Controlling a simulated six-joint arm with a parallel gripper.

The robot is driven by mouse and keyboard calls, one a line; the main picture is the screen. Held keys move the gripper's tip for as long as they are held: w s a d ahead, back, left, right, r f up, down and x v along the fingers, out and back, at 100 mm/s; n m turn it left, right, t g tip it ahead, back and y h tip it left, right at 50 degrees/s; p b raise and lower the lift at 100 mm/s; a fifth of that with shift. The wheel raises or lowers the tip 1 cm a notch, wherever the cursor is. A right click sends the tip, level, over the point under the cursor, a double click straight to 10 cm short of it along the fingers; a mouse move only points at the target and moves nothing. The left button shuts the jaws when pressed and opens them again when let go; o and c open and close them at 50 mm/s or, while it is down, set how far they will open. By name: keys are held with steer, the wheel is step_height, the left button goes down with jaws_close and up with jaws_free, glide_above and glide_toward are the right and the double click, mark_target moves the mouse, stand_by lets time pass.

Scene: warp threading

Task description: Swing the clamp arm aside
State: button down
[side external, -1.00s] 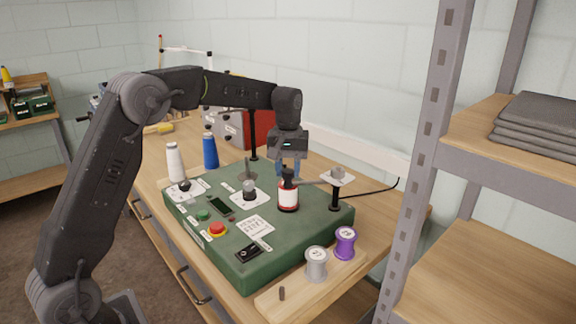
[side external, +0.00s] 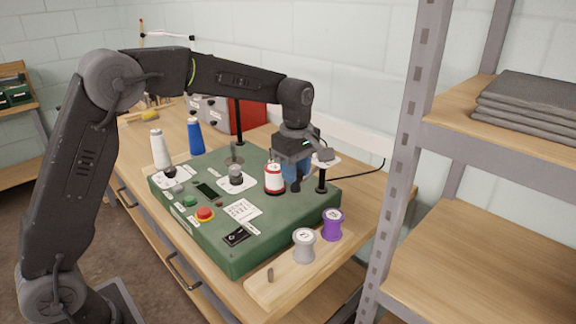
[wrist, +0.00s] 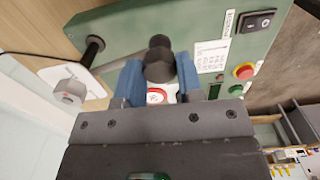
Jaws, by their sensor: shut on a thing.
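The green machine box (side external: 205,230) carries a spool (side external: 274,179) with a red and white body, which also shows partly in the wrist view (wrist: 157,96). My gripper (side external: 292,182) is lowered just right of the spool. In the wrist view its blue fingers (wrist: 160,82) are shut around the clamp arm's black knob (wrist: 160,64). The knob hides part of the spool's top. The clamp arm's bar is mostly hidden. A black post (side external: 321,178) stands right of my gripper, and also shows in the wrist view (wrist: 93,46).
A white plate with a grey knob (wrist: 70,90) is beside the post. Grey (side external: 304,246) and purple (side external: 332,225) spools stand on the front wooden board. White (side external: 161,150) and blue (side external: 195,136) bottles stand behind the box. A metal shelf (side external: 405,150) rises at right.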

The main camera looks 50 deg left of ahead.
steer(key=shift+w+d+n, duration=0.1)
steer(key=shift+d+n, duration=0.4)
steer(key=shift+d, duration=0.15)
steer(key=c, duration=0.8)
jaws_free()
steer(key=shift+o, duration=0.2)
step_height(320, 180, up, 14)
steer(key=shift+f, duration=0.1)
